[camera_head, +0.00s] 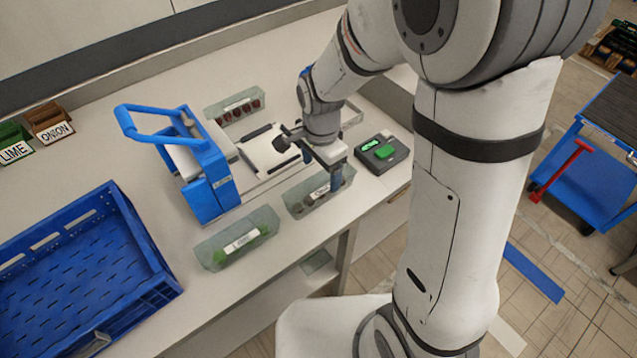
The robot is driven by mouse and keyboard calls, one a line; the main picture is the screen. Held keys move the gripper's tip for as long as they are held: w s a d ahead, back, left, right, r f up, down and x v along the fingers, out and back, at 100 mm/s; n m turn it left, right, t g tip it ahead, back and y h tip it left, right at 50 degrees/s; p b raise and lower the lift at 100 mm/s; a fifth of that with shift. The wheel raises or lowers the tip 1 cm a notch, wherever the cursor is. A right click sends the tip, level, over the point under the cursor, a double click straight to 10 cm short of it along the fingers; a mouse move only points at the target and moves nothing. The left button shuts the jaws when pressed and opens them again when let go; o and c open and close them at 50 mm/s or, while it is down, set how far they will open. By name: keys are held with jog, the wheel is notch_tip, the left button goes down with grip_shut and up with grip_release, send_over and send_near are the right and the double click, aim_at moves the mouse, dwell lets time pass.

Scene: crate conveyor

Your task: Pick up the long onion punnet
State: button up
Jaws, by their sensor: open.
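A long clear punnet (300,203) with a white label and dark round contents lies near the counter's front edge. The label is too small to read surely, so I cannot confirm that it holds onions. My gripper (335,185) is open and points down at this punnet's right half, hiding part of it. I cannot tell whether the fingers touch its walls. Another long punnet (236,108) with reddish-brown contents lies farther back. A third punnet (238,240) with green contents and a white label lies front left.
An empty blue crate (150,270) is at left. LIME (15,150) and ONION (53,132) signs stand at back left.

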aim_at(320, 179)
jog(key=shift+f+p, duration=0.65)
jog(key=shift+f, duration=2.5)
jog(key=shift+c, duration=0.2)
jog(key=c, duration=1.1)
